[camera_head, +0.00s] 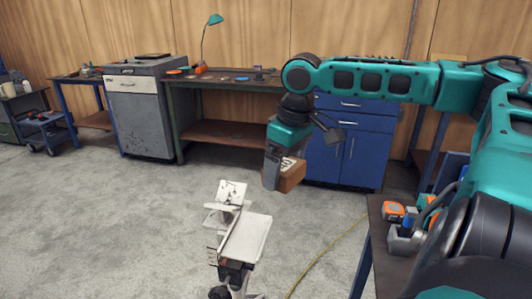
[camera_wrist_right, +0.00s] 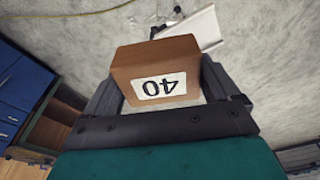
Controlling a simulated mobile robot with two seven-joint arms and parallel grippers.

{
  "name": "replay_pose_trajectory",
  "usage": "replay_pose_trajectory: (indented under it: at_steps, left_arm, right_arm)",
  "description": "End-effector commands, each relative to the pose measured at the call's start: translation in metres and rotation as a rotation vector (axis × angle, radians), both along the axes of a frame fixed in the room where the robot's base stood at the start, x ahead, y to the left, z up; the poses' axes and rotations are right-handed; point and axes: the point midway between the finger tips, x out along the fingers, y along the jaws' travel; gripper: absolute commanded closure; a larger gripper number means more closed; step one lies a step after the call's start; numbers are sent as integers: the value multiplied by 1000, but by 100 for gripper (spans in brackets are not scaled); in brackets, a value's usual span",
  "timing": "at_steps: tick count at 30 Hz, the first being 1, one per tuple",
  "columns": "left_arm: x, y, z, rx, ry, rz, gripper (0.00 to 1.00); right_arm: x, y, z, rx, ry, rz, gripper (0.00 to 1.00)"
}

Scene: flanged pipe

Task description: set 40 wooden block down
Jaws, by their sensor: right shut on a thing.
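The 40 wooden block (camera_head: 291,177) is brown with a white label. My right gripper (camera_head: 279,168) is shut on it and holds it in the air over the room's floor. In the right wrist view the block (camera_wrist_right: 155,59) sits between the two fingers, and its label reads 40 upside down. In the head view the block appears above and to the right of a white machine with a flat plate (camera_head: 248,238). My left gripper is not in view.
A side table (camera_head: 378,207) with orange and grey items stands at the lower right. A blue cabinet (camera_head: 345,150), a workbench (camera_head: 220,84) with a green lamp (camera_head: 214,20) and a grey cabinet (camera_head: 148,110) line the wall.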

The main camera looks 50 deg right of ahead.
Motion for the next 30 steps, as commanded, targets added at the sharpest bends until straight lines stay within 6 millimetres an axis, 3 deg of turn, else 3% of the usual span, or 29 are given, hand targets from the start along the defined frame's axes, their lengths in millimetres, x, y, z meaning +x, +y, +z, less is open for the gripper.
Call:
replay_pose_trajectory:
  at_steps: [9,30]
  left_arm:
    - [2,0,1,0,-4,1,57]
    - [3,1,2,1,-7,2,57]
  right_arm:
    - [-6,-2,-17,-2,-3,-61,45]
    - [-13,-2,-36,-5,4,-115,45]
